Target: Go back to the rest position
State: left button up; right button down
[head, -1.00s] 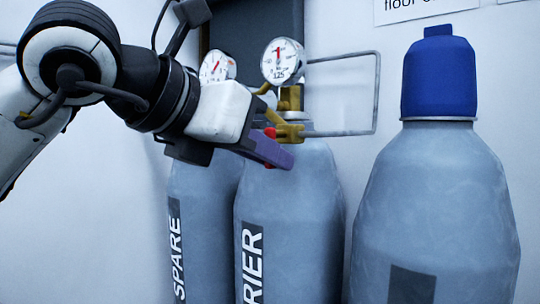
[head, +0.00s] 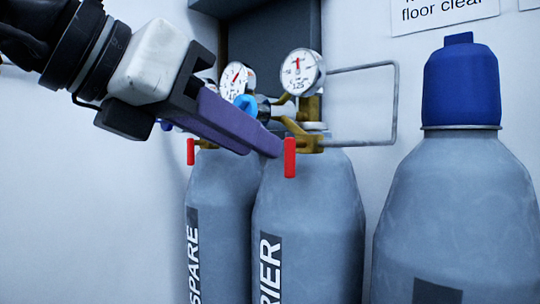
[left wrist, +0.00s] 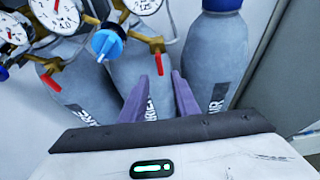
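My left gripper (head: 262,148) shows at the upper left of the head view, its purple fingers slanting down to the right. Their tips overlap the shoulder of the cylinder marked "RIER" (head: 308,215), beside its red lever (head: 290,157); I cannot tell whether they touch. In the left wrist view the two fingers (left wrist: 160,78) stand apart with nothing held between them. A blue knob (head: 246,105) shows behind the fingers, and in the wrist view (left wrist: 108,40) it stands left of them. My right gripper is in neither view.
The cylinder marked "SPARE" (head: 222,190) stands at left, with another red lever (head: 190,152). A blue-capped cylinder (head: 455,190) stands at right. Pressure gauges (head: 301,76) and a wire guard (head: 394,105) stick out near the gripper. White wall at left is clear.

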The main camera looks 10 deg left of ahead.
pick_arm(q)
jog(key=shift+s+a+r, duration=0.3)
jog(key=shift+s+a, duration=0.1)
jog(key=shift+s, duration=0.15)
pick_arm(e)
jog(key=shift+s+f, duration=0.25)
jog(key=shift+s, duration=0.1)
